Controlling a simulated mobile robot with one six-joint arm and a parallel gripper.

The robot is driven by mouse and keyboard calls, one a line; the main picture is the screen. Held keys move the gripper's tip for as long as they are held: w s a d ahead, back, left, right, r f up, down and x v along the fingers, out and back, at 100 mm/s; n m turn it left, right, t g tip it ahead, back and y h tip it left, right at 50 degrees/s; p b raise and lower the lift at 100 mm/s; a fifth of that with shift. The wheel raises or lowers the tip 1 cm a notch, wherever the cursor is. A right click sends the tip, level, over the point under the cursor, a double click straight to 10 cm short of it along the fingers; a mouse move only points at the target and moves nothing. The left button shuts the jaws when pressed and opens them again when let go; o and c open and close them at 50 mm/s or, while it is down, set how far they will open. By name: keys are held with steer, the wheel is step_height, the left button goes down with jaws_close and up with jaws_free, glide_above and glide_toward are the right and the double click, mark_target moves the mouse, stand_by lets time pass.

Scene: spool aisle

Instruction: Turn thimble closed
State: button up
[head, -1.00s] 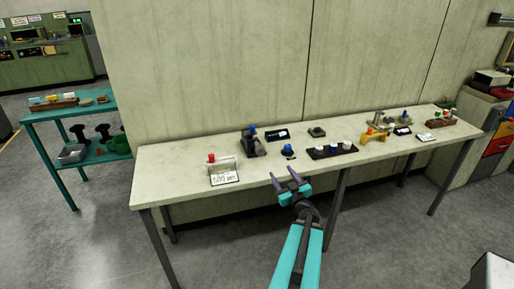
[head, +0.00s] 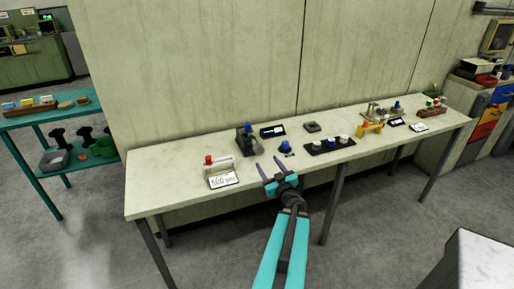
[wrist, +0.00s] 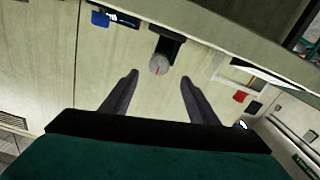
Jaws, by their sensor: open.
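A dark upright fixture (head: 243,137) with a blue top stands on the pale bench. A grey round part (head: 257,147) on its front right looks like the thimble. In the wrist view the grey round face (wrist: 158,66) shows a red mark, ahead of and between my fingertips. My gripper (head: 270,163) is open and empty, over the bench's front edge and apart from the fixture. Its two dark fingers also show in the wrist view (wrist: 158,87).
A red-topped stand (head: 208,160) with a white card (head: 222,180) is left. A blue knob (head: 284,147) and a black tray (head: 320,147) with white-topped pieces are right. A yellow item (head: 370,127) is farther right. A teal shelf (head: 50,117) stands left.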

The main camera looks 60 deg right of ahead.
mark_target(260, 151)
steer(key=shift+w+d+f+b, duration=0.2)
steer(key=shift+d+f+b, duration=0.1)
steer(key=shift+b, duration=1.2)
steer(key=w+b, duration=0.1)
steer(key=b, duration=0.4)
steer(key=shift+d, duration=0.3)
steer(key=b, duration=0.8)
steer(key=shift+w+d+r, duration=0.1)
steer(key=shift+w+d, duration=0.2)
steer(key=shift+w, duration=0.05)
steer(key=b+x, duration=0.2)
steer(key=b, duration=0.1)
steer(key=shift+w+d, duration=0.2)
steer(key=shift+w, duration=0.1)
steer(key=x, duration=0.2)
steer(key=shift+w+d+r+p, duration=0.15)
steer(key=shift+w+r+p, duration=0.1)
steer(key=shift+p, duration=0.15)
steer(key=shift+p+x, duration=0.65)
steer(key=shift+x, duration=2.2)
steer(key=shift+f, duration=0.1)
